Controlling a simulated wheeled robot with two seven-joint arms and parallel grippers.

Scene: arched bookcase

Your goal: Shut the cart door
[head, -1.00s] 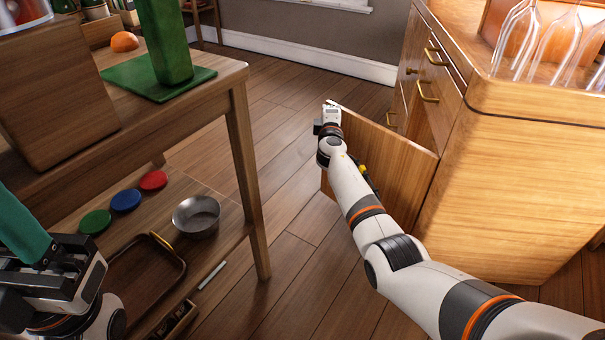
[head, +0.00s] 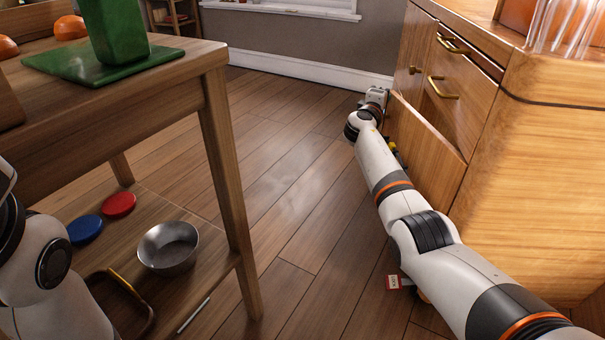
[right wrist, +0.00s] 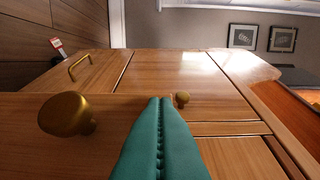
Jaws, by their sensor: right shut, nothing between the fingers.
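The cart (head: 535,190) is a wooden cabinet at the right of the head view. Its door (head: 432,150) is a wooden panel at the cart's front, swung most of the way in and standing a little off the front. My right gripper (head: 377,97) is at the door's far edge; its fingertips are hard to make out there. In the right wrist view its teal fingers (right wrist: 161,100) are pressed together, empty, in front of wooden panels. A large brass knob (right wrist: 68,115) is close by on the left and a small knob (right wrist: 182,98) is beyond the tips. My left gripper is out of view.
A wooden table (head: 215,110) stands on the left, with a green block (head: 115,30) on top and a metal bowl (head: 168,246) on its lower shelf. A small red-and-white item (head: 399,283) is low beside my right arm.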

